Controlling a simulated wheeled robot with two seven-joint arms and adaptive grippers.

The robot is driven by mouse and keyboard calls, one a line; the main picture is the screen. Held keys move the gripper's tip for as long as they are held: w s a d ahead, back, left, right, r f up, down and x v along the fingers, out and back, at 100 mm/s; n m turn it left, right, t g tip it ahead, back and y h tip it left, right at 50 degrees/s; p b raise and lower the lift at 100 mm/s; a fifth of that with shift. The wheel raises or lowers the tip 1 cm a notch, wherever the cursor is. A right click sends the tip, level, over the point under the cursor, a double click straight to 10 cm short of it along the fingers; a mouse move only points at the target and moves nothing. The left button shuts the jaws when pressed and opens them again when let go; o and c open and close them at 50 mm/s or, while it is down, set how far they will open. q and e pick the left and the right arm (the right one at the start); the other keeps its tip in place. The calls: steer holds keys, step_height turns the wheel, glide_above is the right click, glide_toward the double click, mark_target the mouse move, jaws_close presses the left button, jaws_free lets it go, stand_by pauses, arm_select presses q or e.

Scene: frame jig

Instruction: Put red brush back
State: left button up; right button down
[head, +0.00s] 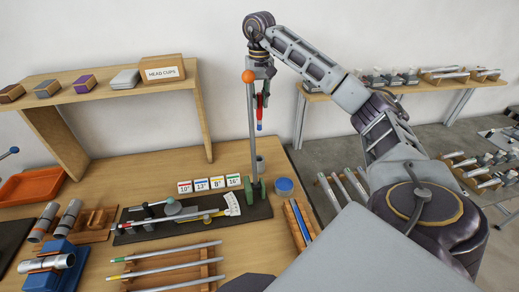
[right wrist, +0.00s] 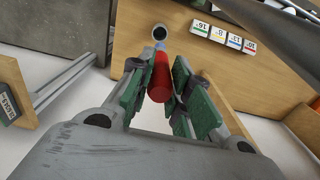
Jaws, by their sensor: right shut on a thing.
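The red brush (head: 259,112) hangs upright, its blue end down, high above the back of the workbench. My right gripper (head: 261,92) is shut on it. In the right wrist view the red brush (right wrist: 159,80) sits between the green finger pads of my right gripper (right wrist: 162,92). A small grey cup (head: 260,163) stands on the bench below the brush; it also shows in the right wrist view (right wrist: 160,31), open and dark inside, just beyond the blue end. The brush is clear of the cup. My left gripper is not in view.
A tall grey post with an orange ball (head: 249,77) rises close beside my right gripper. A blue round container (head: 284,186) stands right of the post. Numbered cards (head: 216,183) and a dark jig board (head: 170,224) lie left. A wooden shelf (head: 105,82) stands behind.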

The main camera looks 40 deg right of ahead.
mark_target(259, 119)
steer(key=shift+f+b, duration=0.75)
steer(key=shift+f, duration=3.2)
step_height(259, 119, down, 10)
steer(key=shift+p, duration=0.45)
steer(key=shift+f, duration=0.1)
step_height(259, 119, down, 4)
steer(key=shift+r+p, duration=0.2)
steer(key=shift+p, duration=0.15)
steer(key=shift+f, duration=0.15)
steer(key=c, duration=1.3)
jaws_free()
